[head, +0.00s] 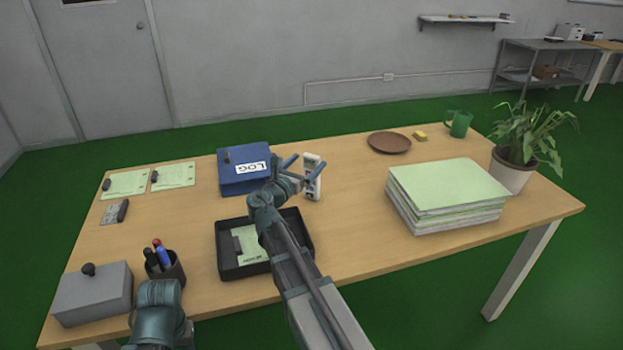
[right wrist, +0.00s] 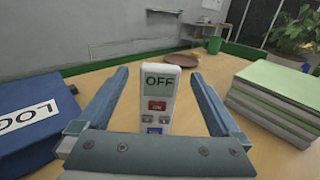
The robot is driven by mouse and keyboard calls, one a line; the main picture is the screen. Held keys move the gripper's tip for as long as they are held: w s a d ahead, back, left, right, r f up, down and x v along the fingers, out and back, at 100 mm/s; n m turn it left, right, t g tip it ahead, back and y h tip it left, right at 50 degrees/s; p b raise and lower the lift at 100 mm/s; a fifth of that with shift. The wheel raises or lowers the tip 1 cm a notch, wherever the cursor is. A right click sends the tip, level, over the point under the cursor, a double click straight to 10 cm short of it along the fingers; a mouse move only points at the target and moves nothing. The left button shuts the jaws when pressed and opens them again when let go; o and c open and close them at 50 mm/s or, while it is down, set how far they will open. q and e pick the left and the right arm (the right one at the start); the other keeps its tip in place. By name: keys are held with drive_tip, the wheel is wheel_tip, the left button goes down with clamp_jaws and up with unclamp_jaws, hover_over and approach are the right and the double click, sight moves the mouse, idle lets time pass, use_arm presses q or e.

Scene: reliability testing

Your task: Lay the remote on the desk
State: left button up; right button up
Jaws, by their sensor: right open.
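The remote (head: 312,186) is a slim white handset standing upright on the desk (head: 352,237), just right of the blue log box. In the right wrist view the remote (right wrist: 158,98) shows a green "OFF" panel above red, grey and blue buttons. My right gripper (head: 304,165) is open, with its fingers on either side of the remote. In the right wrist view gaps show between the remote and both fingers, and its lower end is hidden behind the gripper body. Part of my left arm shows at the bottom left of the head view, but its gripper cannot be seen.
The blue log box (head: 240,172) stands close left of the remote. A black tray (head: 228,268) with a green paper lies in front. A paper stack (head: 446,195), a brown plate (head: 389,142), a green mug (head: 460,124) and a potted plant (head: 512,170) are to the right.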

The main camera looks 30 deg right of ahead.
drive_tip(key=shift+w+d, duration=0.3)
drive_tip(key=shift+d, duration=0.15)
clamp_jaws()
